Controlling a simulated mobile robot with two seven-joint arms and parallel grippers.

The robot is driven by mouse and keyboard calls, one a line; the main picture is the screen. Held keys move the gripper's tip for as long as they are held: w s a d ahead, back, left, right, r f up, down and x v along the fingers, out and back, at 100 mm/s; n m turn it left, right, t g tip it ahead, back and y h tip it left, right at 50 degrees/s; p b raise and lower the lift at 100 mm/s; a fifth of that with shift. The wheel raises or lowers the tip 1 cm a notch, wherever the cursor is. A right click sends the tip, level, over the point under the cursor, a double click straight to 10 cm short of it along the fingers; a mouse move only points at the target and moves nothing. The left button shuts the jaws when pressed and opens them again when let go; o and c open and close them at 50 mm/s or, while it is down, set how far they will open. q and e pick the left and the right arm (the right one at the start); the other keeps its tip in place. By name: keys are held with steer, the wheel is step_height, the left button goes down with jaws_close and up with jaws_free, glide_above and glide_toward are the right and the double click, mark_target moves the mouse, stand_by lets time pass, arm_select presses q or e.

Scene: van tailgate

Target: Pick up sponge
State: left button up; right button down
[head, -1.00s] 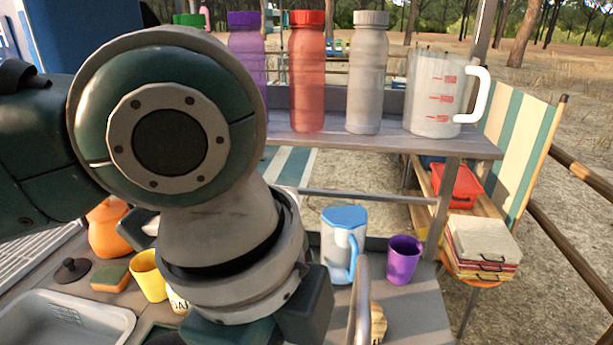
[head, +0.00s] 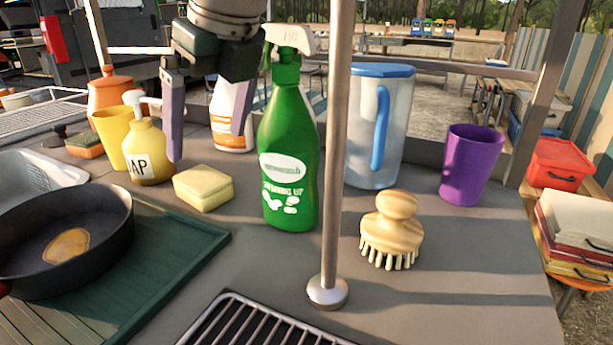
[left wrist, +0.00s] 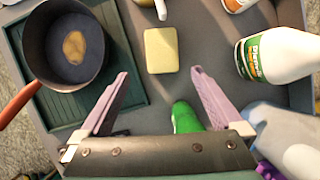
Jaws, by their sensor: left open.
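A pale yellow sponge (head: 203,188) lies flat on the grey counter, left of a green spray bottle (head: 288,150) and right of a yellow soap bottle (head: 148,150). My left gripper (head: 206,146) is open and empty, pointing down above the sponge, its two purple fingers spread. In the left wrist view the sponge (left wrist: 160,50) shows whole, just beyond the fingertips and between their lines, not touched. A second sponge, orange and green (head: 85,146), lies farther back at the left. My right gripper is out of view.
A thin metal post (head: 335,170) stands right of the green bottle. A wooden brush (head: 392,228), blue-lidded jug (head: 378,125) and purple cup (head: 470,165) are to the right. A dark pan (head: 62,240) sits on a green board (head: 150,262) at front left. A white bottle (head: 228,118) stands behind.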

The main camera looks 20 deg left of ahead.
mark_target(209, 181)
arm_select(q)
steer(key=x, duration=0.2)
steer(key=shift+s+a+f, duration=0.15)
steer(key=shift+a+f, duration=0.1)
steer(key=x, duration=0.2)
steer(key=b+x, duration=0.2)
steer(key=x, duration=0.1)
steer(key=shift+w+d+f, duration=0.2)
steer(key=shift+w+f, duration=0.15)
steer(key=shift+f, duration=0.05)
steer(key=shift+c, duration=0.4)
steer(key=c, duration=1.2)
steer(key=shift+r, duration=0.1)
steer(key=shift+c, duration=0.2)
steer(key=shift+s+r, duration=0.1)
steer(key=shift+r, duration=0.15)
steer(key=r+p, duration=0.1)
steer(key=r, duration=0.2)
steer(key=r+p, duration=0.1)
steer(key=r, duration=0.3)
steer(key=shift+s, duration=0.2)
steer(key=s+a+p, duration=0.1)
steer(key=s+p, duration=0.1)
steer(key=s, duration=1.7)
steer(key=shift+s+a+f, duration=0.15)
steer(key=shift+a+f, duration=0.1)
steer(key=shift+f, duration=0.05)
